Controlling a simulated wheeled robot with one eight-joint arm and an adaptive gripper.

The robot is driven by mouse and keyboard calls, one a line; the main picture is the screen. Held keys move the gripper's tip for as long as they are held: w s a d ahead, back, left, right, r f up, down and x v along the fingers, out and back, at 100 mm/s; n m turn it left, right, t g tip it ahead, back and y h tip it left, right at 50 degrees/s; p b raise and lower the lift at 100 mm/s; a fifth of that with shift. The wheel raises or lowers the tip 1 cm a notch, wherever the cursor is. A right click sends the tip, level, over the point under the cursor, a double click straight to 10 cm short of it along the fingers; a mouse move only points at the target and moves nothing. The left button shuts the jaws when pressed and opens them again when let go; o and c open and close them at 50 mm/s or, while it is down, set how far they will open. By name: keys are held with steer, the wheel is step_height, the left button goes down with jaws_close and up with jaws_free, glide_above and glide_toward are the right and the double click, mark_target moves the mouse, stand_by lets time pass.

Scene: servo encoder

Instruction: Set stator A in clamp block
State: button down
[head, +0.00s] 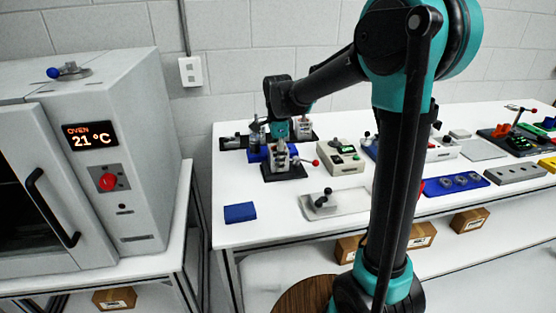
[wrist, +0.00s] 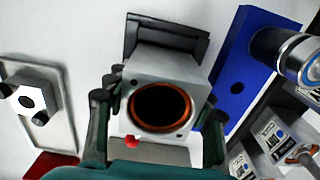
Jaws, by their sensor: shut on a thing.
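Stator A (wrist: 188,68), a light grey square body with a copper ring around a dark bore, sits between my fingers in the wrist view. My gripper (wrist: 160,105) is shut on it, with one dark finger on each side. A dark block (wrist: 165,33), likely the clamp block, shows just behind and below the stator. A red knob (wrist: 132,141) shows near the stator's lower edge. In the head view my gripper (head: 280,152) points down over the dark base (head: 285,174), with the red-knobbed lever (head: 315,163) at its right. Whether the stator rests fully in the block cannot be told.
A blue plate with a hole (wrist: 236,70) and a metal cylinder (wrist: 290,55) lie close on the right in the wrist view. A beige device (head: 347,160), a pale tray (head: 322,207) and a blue block (head: 240,212) are nearby. The oven (head: 110,150) stands left.

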steer(key=shift+c, duration=1)
jaws_free()
steer(key=shift+r, duration=0.15)
steer(key=shift+r, duration=2.95)
